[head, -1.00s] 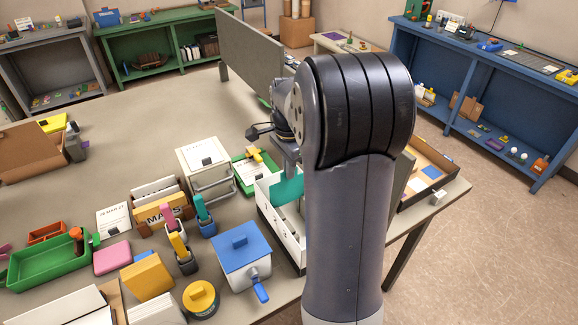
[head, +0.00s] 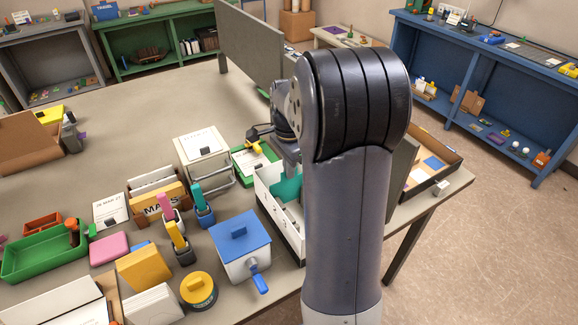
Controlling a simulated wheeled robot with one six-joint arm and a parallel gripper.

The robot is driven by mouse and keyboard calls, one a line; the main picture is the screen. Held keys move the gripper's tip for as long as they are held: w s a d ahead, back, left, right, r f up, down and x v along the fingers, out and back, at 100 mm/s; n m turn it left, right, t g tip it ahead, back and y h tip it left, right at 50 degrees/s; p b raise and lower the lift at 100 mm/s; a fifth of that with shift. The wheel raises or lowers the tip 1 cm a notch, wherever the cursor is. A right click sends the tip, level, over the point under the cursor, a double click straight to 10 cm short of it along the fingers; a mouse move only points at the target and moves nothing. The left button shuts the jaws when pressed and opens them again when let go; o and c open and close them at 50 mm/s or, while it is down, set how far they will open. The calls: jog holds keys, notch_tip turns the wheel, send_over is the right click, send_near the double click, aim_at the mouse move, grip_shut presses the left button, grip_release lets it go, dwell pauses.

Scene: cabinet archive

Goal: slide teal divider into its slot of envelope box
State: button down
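The teal divider (head: 288,187) shows as a small patch at the white envelope box (head: 266,196), just left of my arm. Its lower part seems to be behind the box's near wall; whether it sits in a slot cannot be seen. My gripper (head: 287,160) is directly above the divider, pointing down over the box. Its fingers are largely hidden, so its grip on the divider cannot be made out. My arm covers the right part of the box.
Left of the box stand a white box with a blue lid (head: 240,246), a white drawer unit (head: 203,155) and a green tray (head: 250,160). A wooden tray (head: 431,170) lies right of my arm. A grey panel (head: 247,57) rises behind. Open table lies at the back left.

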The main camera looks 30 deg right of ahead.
jog(key=shift+f+b, duration=1.15)
jog(key=shift+f, duration=0.75)
jog(key=c, duration=1.6)
grip_release()
jog(key=shift+r, duration=0.1)
jog(key=shift+r, duration=0.1)
jog(key=shift+r+p, duration=3)
jog(key=shift+r, duration=0.45)
jog(key=shift+r, duration=0.1)
notch_tip(320, 180, up, 11)
jog(key=shift+f+b, duration=0.2)
jog(key=shift+b, duration=0.45)
